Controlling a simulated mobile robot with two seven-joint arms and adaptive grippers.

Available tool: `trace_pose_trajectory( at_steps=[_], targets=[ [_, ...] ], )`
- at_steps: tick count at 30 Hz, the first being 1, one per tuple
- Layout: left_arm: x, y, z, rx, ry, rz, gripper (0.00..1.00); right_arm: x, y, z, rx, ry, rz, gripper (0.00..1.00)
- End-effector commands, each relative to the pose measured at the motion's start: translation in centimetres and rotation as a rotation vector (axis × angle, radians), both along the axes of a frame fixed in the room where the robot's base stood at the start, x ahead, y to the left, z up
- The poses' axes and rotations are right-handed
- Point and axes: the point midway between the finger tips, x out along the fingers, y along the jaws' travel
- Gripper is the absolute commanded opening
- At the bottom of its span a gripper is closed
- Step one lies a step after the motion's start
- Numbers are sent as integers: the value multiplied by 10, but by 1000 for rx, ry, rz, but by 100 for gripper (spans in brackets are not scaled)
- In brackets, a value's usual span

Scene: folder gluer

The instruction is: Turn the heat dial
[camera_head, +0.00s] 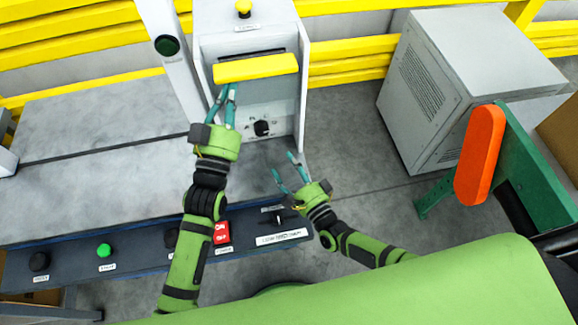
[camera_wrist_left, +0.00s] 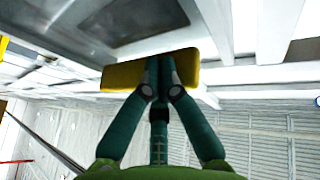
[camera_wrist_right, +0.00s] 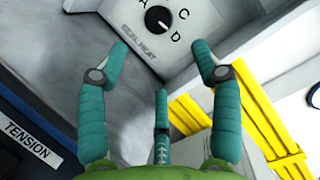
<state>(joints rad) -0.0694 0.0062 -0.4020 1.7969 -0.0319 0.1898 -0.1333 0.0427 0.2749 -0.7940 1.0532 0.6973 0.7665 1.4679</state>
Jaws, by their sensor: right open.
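The heat dial (camera_head: 262,128) is a round black knob on the pale front panel of the machine column. In the right wrist view the dial (camera_wrist_right: 158,19) has a white mark and letters around it, with "SEAL HEAT" printed beside it. My right gripper (camera_head: 284,164) is open and empty, below and apart from the dial; its spread fingers (camera_wrist_right: 160,52) point toward the dial's panel. My left gripper (camera_head: 223,90) is at the yellow bar (camera_head: 256,68) above the dial. Its fingertips (camera_wrist_left: 160,62) are together against the bar; none of it shows between them.
A control strip with a green button (camera_head: 104,250), a red switch (camera_head: 221,233) and a small lever runs along the front. A grey cabinet (camera_head: 430,85) and an orange-and-green part (camera_head: 480,155) stand right.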

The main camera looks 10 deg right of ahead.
Motion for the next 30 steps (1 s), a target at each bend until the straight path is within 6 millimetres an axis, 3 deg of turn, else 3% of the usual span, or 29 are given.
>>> trace_pose_trajectory(
  at_steps=[8,14,21,30],
  targets=[
    [0,0,2,-2,-5,0,0,0,2,1,-13,-7,6,65],
    [0,0,2,-2,-5,0,0,-7,30,15,-217,-126,79,65],
    [0,0,2,-2,-5,0,0,-23,79,38,-770,-462,193,65],
    [0,0,2,-2,-5,0,0,-31,105,45,-1570,-913,218,65]
  ],
)
